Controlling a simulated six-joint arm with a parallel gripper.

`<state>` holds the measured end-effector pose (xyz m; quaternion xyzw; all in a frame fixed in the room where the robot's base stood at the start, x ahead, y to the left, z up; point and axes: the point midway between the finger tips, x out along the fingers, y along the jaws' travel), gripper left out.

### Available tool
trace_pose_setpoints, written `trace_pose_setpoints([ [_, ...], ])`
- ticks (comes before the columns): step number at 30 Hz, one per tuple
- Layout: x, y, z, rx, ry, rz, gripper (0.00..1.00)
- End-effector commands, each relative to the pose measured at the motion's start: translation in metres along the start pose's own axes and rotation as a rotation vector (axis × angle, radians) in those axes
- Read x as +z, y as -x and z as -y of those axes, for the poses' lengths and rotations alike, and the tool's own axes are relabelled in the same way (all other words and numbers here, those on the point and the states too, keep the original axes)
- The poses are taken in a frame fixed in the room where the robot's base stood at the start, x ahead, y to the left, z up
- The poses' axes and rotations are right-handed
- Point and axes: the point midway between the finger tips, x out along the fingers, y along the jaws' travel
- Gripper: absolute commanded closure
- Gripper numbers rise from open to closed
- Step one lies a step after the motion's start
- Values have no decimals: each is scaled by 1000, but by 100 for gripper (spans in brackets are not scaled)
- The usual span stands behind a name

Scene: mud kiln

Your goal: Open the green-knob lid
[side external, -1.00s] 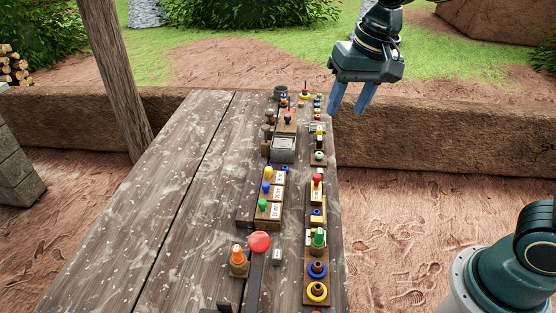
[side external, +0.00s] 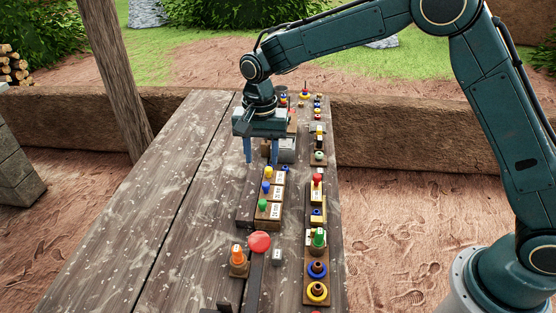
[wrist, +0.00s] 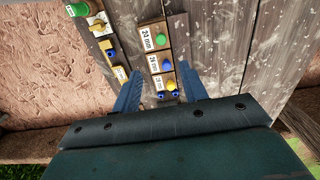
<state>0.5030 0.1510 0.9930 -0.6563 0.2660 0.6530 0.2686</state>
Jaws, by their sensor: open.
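The green-knob lid (side external: 262,208) is at the near end of a wooden row of lids on the table, with a white label to its right. It also shows in the wrist view (wrist: 161,41), near the top. The blue-knob lid (side external: 267,187) and yellow-knob lid (side external: 269,171) follow behind it in the same row. All three lids look closed. My gripper (side external: 261,162) points down, open and empty, near the yellow-knob end. In the wrist view, its blue fingers (wrist: 159,71) straddle the row beyond the green knob, not touching it.
An orange cone-shaped piece (side external: 238,258) and a red round knob (side external: 260,242) stand nearer the camera. A grey box (side external: 287,155) sits behind. The table's left side is clear.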

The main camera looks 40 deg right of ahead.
Motion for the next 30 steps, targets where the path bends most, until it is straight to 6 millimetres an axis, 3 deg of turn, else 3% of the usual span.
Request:
trace_pose_setpoints([
  [16,0,-17,3,7,-11,4,57],
  [30,1,-81,2,8,-11,5,57],
])
